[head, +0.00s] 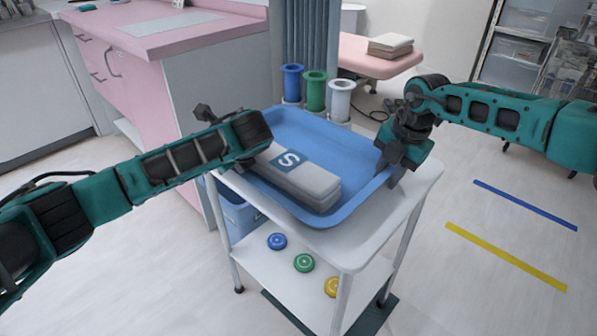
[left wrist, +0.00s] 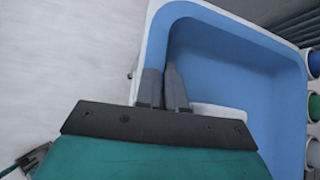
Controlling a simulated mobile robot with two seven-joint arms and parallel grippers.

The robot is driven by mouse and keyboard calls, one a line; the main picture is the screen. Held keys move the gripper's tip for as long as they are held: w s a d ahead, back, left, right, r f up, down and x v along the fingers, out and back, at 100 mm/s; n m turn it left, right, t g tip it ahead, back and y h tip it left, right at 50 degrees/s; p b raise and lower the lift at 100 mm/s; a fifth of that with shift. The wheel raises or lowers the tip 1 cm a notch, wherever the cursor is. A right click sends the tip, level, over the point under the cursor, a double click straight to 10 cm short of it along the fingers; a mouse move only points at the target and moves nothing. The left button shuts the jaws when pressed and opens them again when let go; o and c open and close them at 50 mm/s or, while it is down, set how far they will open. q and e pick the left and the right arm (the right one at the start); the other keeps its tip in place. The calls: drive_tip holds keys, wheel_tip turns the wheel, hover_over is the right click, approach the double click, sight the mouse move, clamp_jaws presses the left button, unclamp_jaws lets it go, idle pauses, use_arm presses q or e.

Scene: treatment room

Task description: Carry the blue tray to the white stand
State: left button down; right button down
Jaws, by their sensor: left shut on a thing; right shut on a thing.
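The blue tray (head: 335,148) is at the top of a white wheeled trolley (head: 411,189); I cannot tell whether it rests there or is slightly raised. A grey block with a blue "S" label (head: 312,181) lies in it. My right gripper (head: 391,172) is shut on the tray's right rim. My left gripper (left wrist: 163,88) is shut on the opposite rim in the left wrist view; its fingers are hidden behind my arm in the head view. I cannot tell whether the trolley is the white stand.
Blue (head: 292,82), green (head: 315,90) and white (head: 340,98) cups stand behind the tray. A pink cabinet (head: 120,80) is at left, a pink couch (head: 365,62) behind. Floor at right is clear, with blue and yellow strips.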

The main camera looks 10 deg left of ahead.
use_arm(q)
drive_tip(key=c, duration=1.7)
unclamp_jaws()
drive_tip(key=shift+d+f, duration=0.15)
use_arm(e)
drive_tip(key=c, duration=1.3)
unclamp_jaws()
drive_tip(key=shift+a+f, duration=0.1)
drive_tip(key=shift+f, duration=0.05)
use_arm(q)
drive_tip(key=o, duration=0.5)
drive_tip(key=shift+c, duration=0.2)
use_arm(e)
drive_tip(key=o, duration=0.4)
drive_tip(key=shift+r, duration=0.2)
use_arm(q)
drive_tip(key=v, duration=1.2)
use_arm(e)
drive_tip(key=r, duration=0.3)
drive_tip(key=s+d+r, duration=0.1)
drive_tip(key=r, duration=0.3)
drive_tip(key=d+r, duration=0.1)
drive_tip(key=r, duration=0.3)
drive_tip(key=shift+s+r, duration=0.15)
drive_tip(key=shift+r, duration=0.1)
